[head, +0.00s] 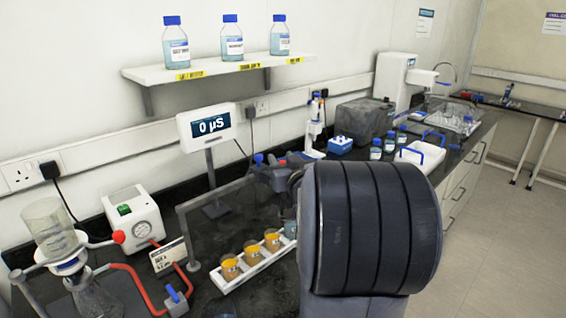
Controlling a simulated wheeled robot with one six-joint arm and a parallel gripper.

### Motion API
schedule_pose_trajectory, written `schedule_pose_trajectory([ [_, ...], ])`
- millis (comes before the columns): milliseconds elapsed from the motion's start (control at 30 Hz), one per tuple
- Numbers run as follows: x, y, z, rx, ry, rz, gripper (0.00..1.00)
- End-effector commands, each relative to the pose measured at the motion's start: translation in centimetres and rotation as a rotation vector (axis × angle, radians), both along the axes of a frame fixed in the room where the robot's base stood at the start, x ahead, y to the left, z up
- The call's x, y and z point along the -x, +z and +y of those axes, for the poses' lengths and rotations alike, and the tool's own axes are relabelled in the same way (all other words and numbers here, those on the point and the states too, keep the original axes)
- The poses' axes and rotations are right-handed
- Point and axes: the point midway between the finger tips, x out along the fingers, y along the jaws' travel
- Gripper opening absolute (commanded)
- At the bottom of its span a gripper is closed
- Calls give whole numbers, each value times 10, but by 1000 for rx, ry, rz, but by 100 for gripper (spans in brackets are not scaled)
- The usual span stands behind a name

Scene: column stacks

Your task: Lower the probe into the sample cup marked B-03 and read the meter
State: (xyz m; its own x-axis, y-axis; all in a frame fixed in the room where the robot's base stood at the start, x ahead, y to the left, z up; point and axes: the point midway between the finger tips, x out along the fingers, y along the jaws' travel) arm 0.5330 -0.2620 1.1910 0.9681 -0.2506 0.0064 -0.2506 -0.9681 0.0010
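The meter (210,126) stands on a post behind the rack and its display reads "0 µS". Several sample cups stand in a row in a white rack (236,283). Three hold amber liquid: the front cup (229,267), the middle cup (252,253) and the rear cup (272,240). A paler cup (290,228) behind them is partly covered by my arm. I cannot read any B-03 mark. Dark grey parts (275,174) with blue and red tips show left of my arm, above the rack; they may be my gripper. I cannot make out the probe or the fingers.
A clear upright panel (222,220) stands behind the cups. A filter flask (95,296) with red tubing and a pump (133,220) stand at left. A shelf (218,68) with three bottles hangs above. Small bottles and a white tray (419,154) lie beyond my arm.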

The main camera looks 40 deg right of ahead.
Motion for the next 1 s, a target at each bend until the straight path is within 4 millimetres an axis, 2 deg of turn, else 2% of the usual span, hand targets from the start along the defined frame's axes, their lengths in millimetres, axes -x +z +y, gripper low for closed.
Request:
schedule_pose_trajectory([
  [100,0,-1,0,-1,0,3,45],
  [333,1,-2,0,-2,0,5,45],
  [467,8,-2,1,0,-2,4,45],
  [1000,93,-1,23,0,-3,2,45],
])
